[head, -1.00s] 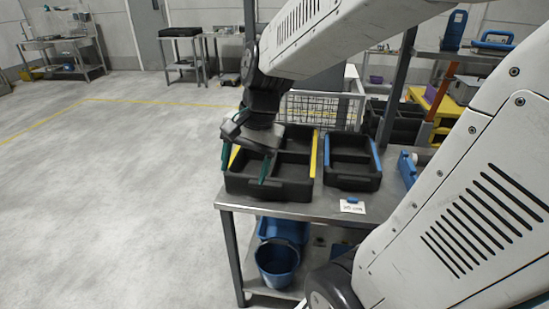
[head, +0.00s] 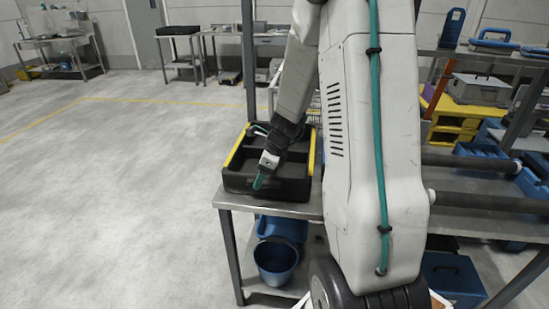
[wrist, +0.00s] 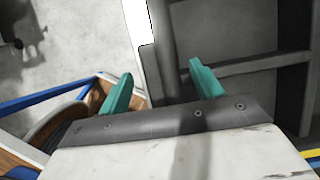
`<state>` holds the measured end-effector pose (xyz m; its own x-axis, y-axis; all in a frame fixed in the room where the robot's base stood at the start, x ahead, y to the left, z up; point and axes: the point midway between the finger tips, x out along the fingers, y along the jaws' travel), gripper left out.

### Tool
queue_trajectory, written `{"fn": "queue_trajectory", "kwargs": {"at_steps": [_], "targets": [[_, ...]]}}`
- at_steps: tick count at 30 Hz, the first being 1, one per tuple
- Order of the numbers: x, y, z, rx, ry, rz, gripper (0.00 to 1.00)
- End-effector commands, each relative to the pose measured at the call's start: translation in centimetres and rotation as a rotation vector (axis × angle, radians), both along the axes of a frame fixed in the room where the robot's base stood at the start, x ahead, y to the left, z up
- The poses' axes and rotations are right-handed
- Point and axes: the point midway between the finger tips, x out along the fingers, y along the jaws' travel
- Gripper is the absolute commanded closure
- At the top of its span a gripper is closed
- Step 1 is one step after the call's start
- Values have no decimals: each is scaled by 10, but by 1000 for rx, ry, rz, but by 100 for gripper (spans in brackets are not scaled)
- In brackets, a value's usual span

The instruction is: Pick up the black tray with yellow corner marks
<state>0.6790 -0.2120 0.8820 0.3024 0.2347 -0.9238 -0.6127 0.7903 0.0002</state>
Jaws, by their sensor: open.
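The black tray (head: 238,184) with yellow strips along its left and right rims sits on the metal table (head: 265,206). Its inside is split by dividers. My gripper (head: 261,180) is at the tray's front wall in the head view, pointing down. In the wrist view my gripper (wrist: 160,82) is open, with two teal fingers and nothing between them that I see gripped. The tray (wrist: 225,35) fills the upper right there; the right finger overlaps it and the left finger lies outside its edge. I cannot tell whether a finger touches it.
A blue bucket (head: 275,262) stands on the shelf under the table. A grey case (head: 478,88) and yellow bins (head: 462,118) stand on a rack at the right. The floor (head: 100,200) to the left is clear. My arm covers the table's middle.

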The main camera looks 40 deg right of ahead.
Motion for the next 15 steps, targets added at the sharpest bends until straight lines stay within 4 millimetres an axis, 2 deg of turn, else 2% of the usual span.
{"fn": "queue_trajectory", "kwargs": {"at_steps": [3,6,15], "targets": [[6,5,-19,2,3,2,35],[10,8,-30,1,2,3,35],[12,9,-35,0,0,2,35]]}}
